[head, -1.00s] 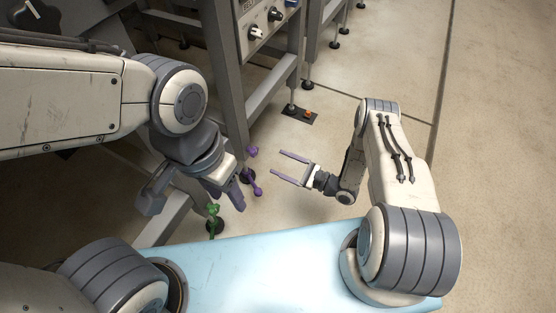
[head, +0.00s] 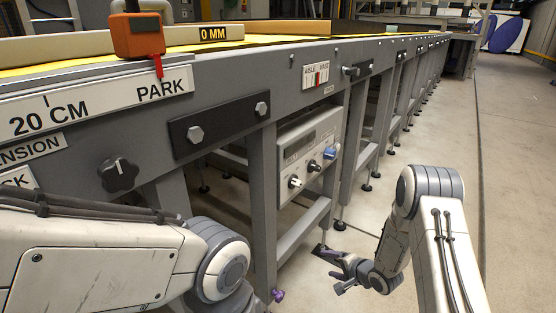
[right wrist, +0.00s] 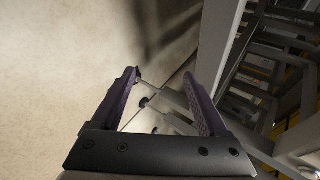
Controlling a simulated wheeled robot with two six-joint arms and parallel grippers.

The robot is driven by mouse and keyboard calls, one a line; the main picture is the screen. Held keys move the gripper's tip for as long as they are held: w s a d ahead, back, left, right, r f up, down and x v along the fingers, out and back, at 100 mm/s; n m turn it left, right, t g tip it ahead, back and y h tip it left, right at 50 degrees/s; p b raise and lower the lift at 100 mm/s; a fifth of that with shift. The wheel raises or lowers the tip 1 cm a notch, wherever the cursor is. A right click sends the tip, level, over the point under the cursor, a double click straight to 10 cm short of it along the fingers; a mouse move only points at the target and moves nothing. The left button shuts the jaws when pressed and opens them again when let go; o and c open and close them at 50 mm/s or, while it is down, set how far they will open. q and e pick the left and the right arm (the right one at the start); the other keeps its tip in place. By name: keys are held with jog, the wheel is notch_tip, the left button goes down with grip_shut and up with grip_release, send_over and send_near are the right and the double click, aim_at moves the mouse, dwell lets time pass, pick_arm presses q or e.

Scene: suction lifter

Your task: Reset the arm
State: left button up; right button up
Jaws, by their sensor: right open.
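My right gripper (head: 326,261) is in the lower middle of the head view, beside the legs of the long grey workbench (head: 263,190). In the right wrist view its two purple fingers (right wrist: 160,76) stand wide apart with nothing between them. Beyond them are pale floor, a bench foot and grey frame bars. My right arm (head: 425,235) bends down from the right.
An orange block with a red pointer (head: 138,38) sits at PARK on the bench scale. A black knob (head: 119,174) and a control box (head: 308,150) with several knobs face me. Open floor (head: 510,160) lies right.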

jog(key=s+d+r+n+g+h, duration=0.1)
jog(key=s+d+r+n+h, duration=0.15)
jog(key=r, duration=0.35)
jog(key=s+d+r+n+g+h, duration=0.1)
jog(key=s+r+n+g+h, duration=0.1)
jog(key=s+r+n+h, duration=0.3)
jog(key=s+a+r+n+g+y, duration=0.1)
jog(key=s+r+n+g, duration=0.1)
jog(key=s+r, duration=0.35)
jog(key=s+a+r+n+g+y, duration=0.1)
jog(key=s+r, duration=0.1)
jog(key=s, duration=0.7)
jog(key=s+a+r+n+g+y+p, duration=0.1)
jog(key=s+a+r+n+g+p, duration=0.2)
jog(key=s+a+r+n+p, duration=0.85)
jog(key=s+a+r+m+p, duration=0.1)
jog(key=r+p, duration=1.6)
jog(key=r, duration=0.3)
jog(key=s+a+r+m+p, duration=0.1)
jog(key=s+r+m+p, duration=0.1)
jog(key=r+p, duration=1.5)
notch_tip(320, 180, up, 4)
jog(key=shift+f+m+p, duration=0.15)
jog(key=shift+m+p, duration=0.15)
jog(key=shift+p, duration=0.05)
jog(key=shift+s, duration=0.1)
